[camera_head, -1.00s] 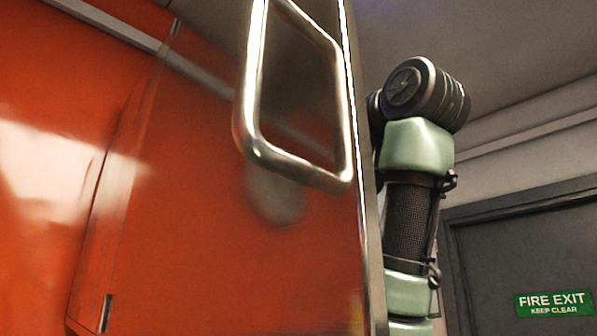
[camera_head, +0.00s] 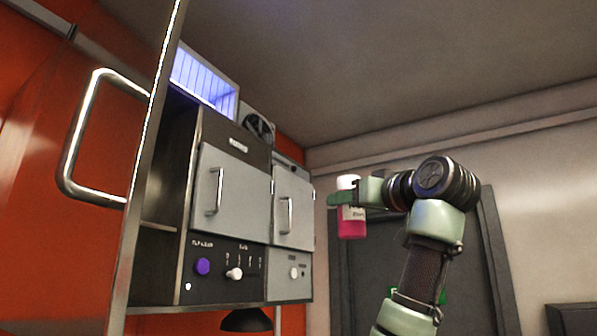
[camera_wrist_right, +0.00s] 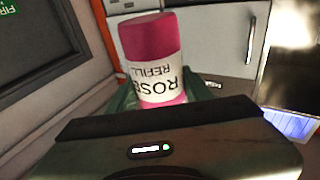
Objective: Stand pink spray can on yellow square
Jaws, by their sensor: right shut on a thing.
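The pink spray can (camera_head: 351,227) is held up in the air in the head view, near upright, with its pink part low and a pale end on top. My right gripper (camera_head: 343,199) is shut around its middle. In the right wrist view the can (camera_wrist_right: 152,42) shows a pink end and a white label reading "ROSE REFILL", partly hidden by the gripper body. My left gripper is in neither current view. No yellow square is visible.
A wall unit with two grey doors (camera_head: 232,190), knobs and a switch panel stands left of the can. An orange door with a metal handle (camera_head: 75,150) is at far left. A dark exit door (camera_head: 365,270) is behind my right arm. Air around the can looks clear.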

